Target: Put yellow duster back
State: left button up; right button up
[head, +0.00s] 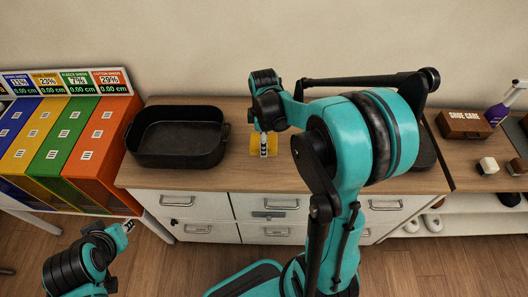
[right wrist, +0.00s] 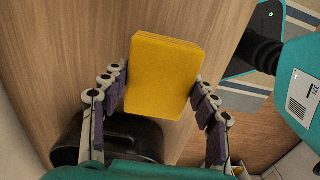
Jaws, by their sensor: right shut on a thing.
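The yellow duster (head: 272,146) is a small yellow block above or on the wooden counter, right of the black pan. My right gripper (head: 263,145) is shut on it from above and partly hides it in the head view. In the right wrist view the duster (right wrist: 165,75) sits between the two fingers of my right gripper (right wrist: 160,95), with wood behind it. I cannot tell whether it touches the counter. My left gripper (head: 127,227) is low at the left, in front of the colored bins, away from the duster; its fingers are too small to read.
A black pan (head: 140,143) stands on the counter (head: 215,177). Colored bins (head: 105,139) stand at the left. A shoe care box (head: 463,124), purple spray bottle (head: 497,115) and small brushes (head: 487,166) are at the right. White drawers (head: 205,207) are below. My right arm covers the counter's middle.

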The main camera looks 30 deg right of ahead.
aim_at(264, 159)
notch_tip(264, 159, down, 2)
jog(key=shift+s+a, duration=0.1)
jog(key=shift+f+b, duration=0.4)
jog(key=shift+f, duration=0.3)
notch_tip(264, 159, down, 3)
jog(key=shift+f+b, duration=0.15)
jog(key=shift+b, duration=0.5)
jog(key=shift+f, duration=0.1)
jog(key=o, duration=1)
jog(key=shift+f, duration=0.1)
